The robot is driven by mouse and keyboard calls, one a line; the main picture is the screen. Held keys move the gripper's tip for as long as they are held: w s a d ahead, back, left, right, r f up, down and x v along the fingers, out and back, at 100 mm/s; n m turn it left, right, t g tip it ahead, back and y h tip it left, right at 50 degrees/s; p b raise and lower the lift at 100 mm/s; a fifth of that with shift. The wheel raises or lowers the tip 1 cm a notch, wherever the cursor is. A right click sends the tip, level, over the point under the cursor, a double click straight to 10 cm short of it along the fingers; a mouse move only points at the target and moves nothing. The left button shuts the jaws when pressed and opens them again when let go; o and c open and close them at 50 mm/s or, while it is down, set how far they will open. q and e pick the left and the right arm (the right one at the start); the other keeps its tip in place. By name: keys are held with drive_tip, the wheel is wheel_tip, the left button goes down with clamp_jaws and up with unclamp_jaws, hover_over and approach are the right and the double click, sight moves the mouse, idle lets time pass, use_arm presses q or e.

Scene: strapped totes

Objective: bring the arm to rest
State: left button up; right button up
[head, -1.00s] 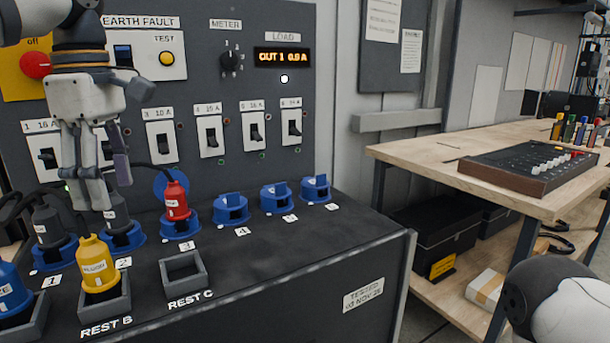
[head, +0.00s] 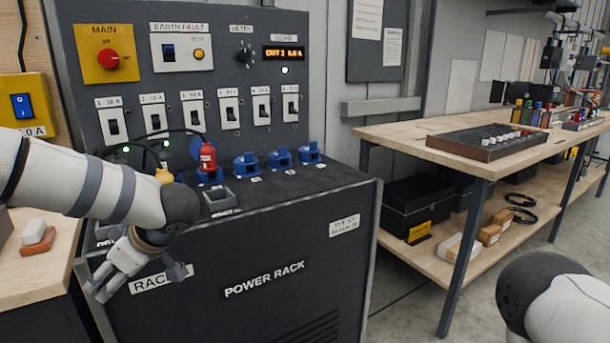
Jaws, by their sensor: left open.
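My left arm comes in from the left across the front of the black power rack (head: 300,262). My left gripper (head: 138,282) hangs low in front of the rack's face, below its top edge, with fingers spread and nothing between them. A red plug (head: 208,157) stands in a blue socket on the rack's top. A yellow plug (head: 164,175) shows just above my arm, its lower part hidden. My arm also hides the left part of the rack's top. The right gripper is out of view; only part of that arm shows at the lower right.
Empty blue sockets (head: 246,166) and an empty grey rest (head: 219,200) sit on the rack's top. A wooden workbench (head: 400,135) stands to the right. A wooden surface with a small brush-like block (head: 37,238) is at the left. The floor between rack and workbench is clear.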

use_arm(q)
drive_tip(key=s+d+f+m+t+h, duration=0.1)
drive_tip(key=s+d+f+m+h, duration=0.15)
drive_tip(key=s+f+m, duration=0.4)
drive_tip(key=s+d+f+m+t+h, duration=0.1)
drive_tip(key=s+d+f, duration=0.2)
drive_tip(key=f, duration=0.6)
drive_tip(key=s+d+f+m+t+h, duration=0.15)
drive_tip(key=s+f+m, duration=0.25)
drive_tip(key=f, duration=0.4)
drive_tip(key=s+d+f+m+g+h, duration=0.2)
drive_tip(key=s+g, duration=0.2)
drive_tip(key=s, duration=1.1)
drive_tip(key=s+d+f+m+g+h, duration=0.2)
drive_tip(key=s+g, duration=0.2)
drive_tip(key=s, duration=1)
drive_tip(key=shift+s, duration=0.4)
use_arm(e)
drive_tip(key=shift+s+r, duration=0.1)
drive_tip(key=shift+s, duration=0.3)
use_arm(q)
drive_tip(key=shift+w, duration=0.1)
drive_tip(key=shift+f, duration=0.1)
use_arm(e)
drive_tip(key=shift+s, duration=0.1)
